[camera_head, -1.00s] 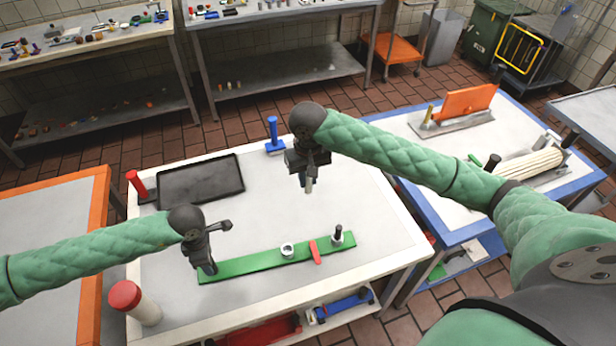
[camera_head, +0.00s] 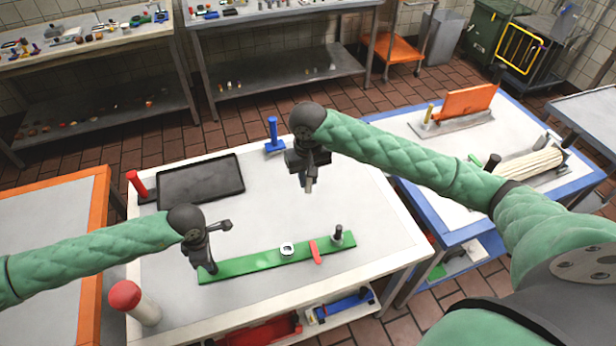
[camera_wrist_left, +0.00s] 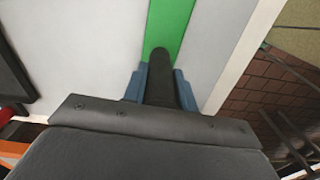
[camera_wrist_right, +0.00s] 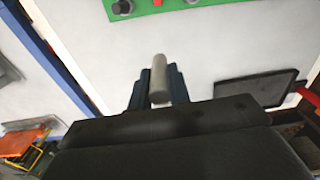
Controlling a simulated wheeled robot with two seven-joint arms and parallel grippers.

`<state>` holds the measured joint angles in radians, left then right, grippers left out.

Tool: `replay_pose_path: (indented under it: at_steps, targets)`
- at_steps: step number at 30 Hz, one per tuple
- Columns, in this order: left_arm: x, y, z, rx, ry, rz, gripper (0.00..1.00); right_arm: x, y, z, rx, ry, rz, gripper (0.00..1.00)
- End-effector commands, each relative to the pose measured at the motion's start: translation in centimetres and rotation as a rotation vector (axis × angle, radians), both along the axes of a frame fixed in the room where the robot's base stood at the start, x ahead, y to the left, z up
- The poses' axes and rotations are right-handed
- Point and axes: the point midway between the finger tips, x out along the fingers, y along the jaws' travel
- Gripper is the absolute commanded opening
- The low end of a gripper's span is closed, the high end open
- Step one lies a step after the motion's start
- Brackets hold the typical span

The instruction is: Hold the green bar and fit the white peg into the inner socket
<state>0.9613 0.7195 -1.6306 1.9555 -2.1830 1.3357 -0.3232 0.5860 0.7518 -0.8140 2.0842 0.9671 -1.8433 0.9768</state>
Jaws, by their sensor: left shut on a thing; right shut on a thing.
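The green bar (camera_head: 245,263) lies flat along the front of the white table. My left gripper (camera_head: 207,268) is shut on a dark upright handle (camera_wrist_left: 162,75) at the bar's left end. The inner socket (camera_head: 287,249), a small white ring, is near the bar's middle. A dark peg (camera_head: 338,234) stands at the bar's right end, with a red strip (camera_head: 315,252) between it and the ring. My right gripper (camera_head: 308,180) is shut on the white peg (camera_wrist_right: 158,80) and holds it above the table, behind the bar and apart from the socket.
A black tray (camera_head: 200,180) lies at the table's back left, beside a red-handled tool (camera_head: 137,184). A blue-handled tool (camera_head: 273,135) stands at the back edge. A red-capped white cylinder (camera_head: 135,302) stands front left. The tabletop between tray and bar is clear.

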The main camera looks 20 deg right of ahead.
Motion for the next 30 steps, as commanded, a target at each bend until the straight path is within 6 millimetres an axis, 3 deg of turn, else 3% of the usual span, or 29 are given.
replay_pose_path:
  at_steps: [14, 17, 30]
  targets:
    - [0.0, 0.0, 0.0, 0.000, 0.000, 0.000, 0.00, 0.0, 0.0, 0.0, 0.000, 0.000, 0.000, 0.00]
    - [0.0, 0.0, 0.0, 0.000, 0.000, 0.000, 0.00, -0.5, 0.8, -0.5, 0.001, 0.001, 0.011, 0.00]
    - [0.0, 0.0, 0.0, 0.000, 0.000, 0.000, 0.00, -6.8, 8.1, -8.1, 0.000, 0.001, 0.164, 0.00]
